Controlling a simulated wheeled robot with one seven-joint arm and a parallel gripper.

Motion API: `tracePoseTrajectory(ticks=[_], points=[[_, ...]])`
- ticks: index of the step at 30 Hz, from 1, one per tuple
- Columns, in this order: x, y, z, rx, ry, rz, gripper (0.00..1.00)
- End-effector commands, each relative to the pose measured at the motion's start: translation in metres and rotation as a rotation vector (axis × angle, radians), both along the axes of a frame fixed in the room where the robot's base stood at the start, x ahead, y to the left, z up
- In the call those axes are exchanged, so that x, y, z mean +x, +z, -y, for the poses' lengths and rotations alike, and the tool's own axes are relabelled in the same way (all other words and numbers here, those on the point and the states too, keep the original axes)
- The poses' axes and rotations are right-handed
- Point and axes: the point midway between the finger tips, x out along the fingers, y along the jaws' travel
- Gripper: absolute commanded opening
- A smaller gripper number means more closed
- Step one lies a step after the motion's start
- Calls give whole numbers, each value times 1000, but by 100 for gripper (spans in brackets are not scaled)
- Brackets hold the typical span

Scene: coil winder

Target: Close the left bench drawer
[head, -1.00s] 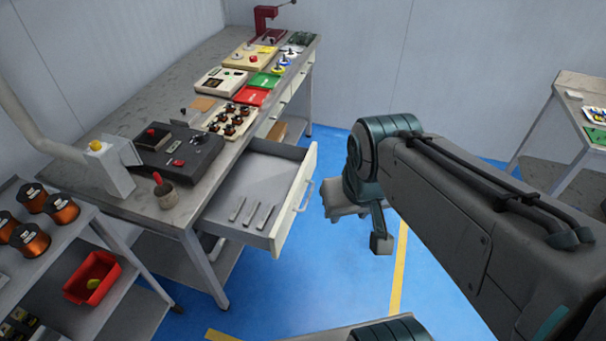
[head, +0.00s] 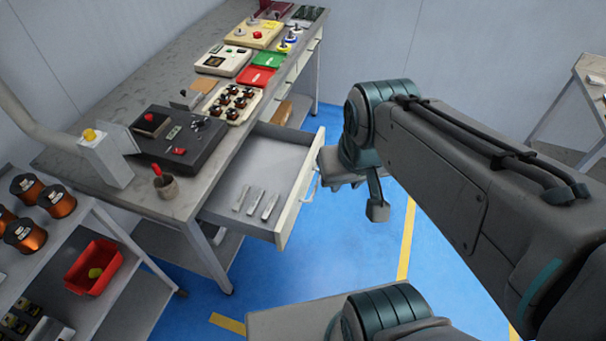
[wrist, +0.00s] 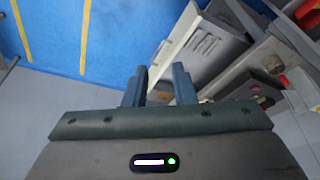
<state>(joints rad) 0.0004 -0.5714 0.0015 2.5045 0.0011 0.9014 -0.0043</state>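The left bench drawer (head: 285,222) is pulled well out from the workbench (head: 135,100). It has a white front, a bar handle on its outer face (head: 312,188) and several slim metal tools (head: 256,203) lying inside. In the wrist view, the open drawer (wrist: 226,50) with the tools shows just beyond my fingers. My gripper (wrist: 158,70) has its two blue-grey fingers apart with nothing between them. It is in front of the drawer; I cannot tell whether it touches the front. In the head view my arm's end overlaps the drawer front's far end, and the fingers are not clear there.
A shelf cart with copper spools (head: 57,201) and a red bin (head: 94,268) stands at lower left.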

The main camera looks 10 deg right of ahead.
Motion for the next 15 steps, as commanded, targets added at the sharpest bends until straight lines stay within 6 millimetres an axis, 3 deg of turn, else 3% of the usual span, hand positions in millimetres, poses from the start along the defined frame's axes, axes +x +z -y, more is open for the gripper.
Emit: tracePoseTrajectory(ticks=[1,2,5,15], points=[[0,-6,0,8,-10,-13,9],[0,-11,0,18,-21,-26,1],[0,-39,-1,73,-84,-103,0],[7,-165,-15,474,-478,-535,0]])
